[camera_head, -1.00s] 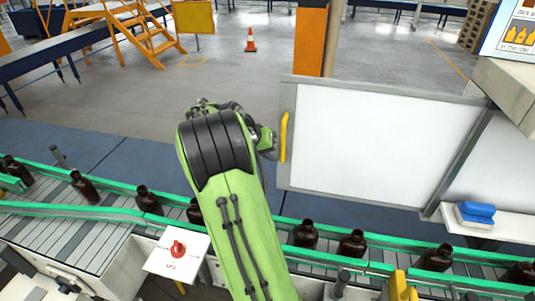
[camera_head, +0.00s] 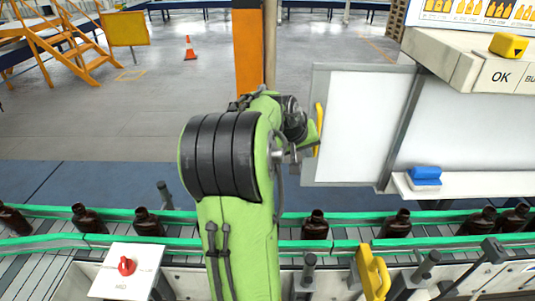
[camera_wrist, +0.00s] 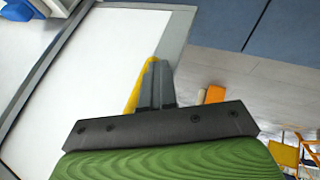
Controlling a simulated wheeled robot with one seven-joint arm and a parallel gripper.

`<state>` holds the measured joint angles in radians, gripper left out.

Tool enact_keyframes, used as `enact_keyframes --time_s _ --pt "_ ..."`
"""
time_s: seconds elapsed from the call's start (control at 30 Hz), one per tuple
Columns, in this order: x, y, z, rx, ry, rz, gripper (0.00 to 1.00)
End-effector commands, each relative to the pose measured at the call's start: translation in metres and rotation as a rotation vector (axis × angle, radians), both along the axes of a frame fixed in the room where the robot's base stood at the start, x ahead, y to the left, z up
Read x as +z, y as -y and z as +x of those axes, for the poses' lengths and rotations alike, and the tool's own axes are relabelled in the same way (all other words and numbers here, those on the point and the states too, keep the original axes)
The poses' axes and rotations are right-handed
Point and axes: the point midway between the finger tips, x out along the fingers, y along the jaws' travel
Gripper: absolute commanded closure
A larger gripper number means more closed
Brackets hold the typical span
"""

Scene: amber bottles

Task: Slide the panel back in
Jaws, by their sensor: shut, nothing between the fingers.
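The white panel (camera_head: 358,125) has a grey frame and stands upright at the right of the head view, its right part running to a grey post. It fills the left of the wrist view (camera_wrist: 70,85). Its yellow handle (camera_head: 318,128) is upright on the panel's left edge. My gripper (camera_head: 308,155) is at the left side of this handle, partly hidden by my arm. In the wrist view, my gripper's grey fingers (camera_wrist: 157,72) are together, with the yellow handle (camera_wrist: 135,88) right against or just beside them. I cannot tell for sure whether they touch.
A white board (camera_head: 470,135) lies right of the post, above a ledge with a blue eraser (camera_head: 426,173). Below runs a green-railed conveyor (camera_head: 345,246) with several amber bottles (camera_head: 315,226). A red button box (camera_head: 125,266) and a yellow handle (camera_head: 372,272) stand in front.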

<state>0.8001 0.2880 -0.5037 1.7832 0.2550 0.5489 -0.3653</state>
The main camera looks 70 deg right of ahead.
Motion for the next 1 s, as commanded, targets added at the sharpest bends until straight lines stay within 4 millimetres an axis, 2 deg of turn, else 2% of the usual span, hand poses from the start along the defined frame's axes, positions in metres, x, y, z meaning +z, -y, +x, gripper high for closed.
enact_keyframes --time_s 0.03,0.2,0.4,0.5,0.7,1.0 --pt "-0.001 0.008 -0.022 -0.016 -0.003 -0.002 1.0" --pt "0.001 0.031 -0.076 -0.013 -0.003 -0.002 1.0" --pt "0.003 0.055 -0.13 -0.011 -0.003 -0.002 1.0" --pt "0.003 0.064 -0.151 -0.009 -0.004 -0.001 1.0" --pt "0.003 0.077 -0.179 -0.005 -0.002 -0.002 1.0" --pt "0.002 0.083 -0.191 -0.003 -0.001 -0.003 1.0"
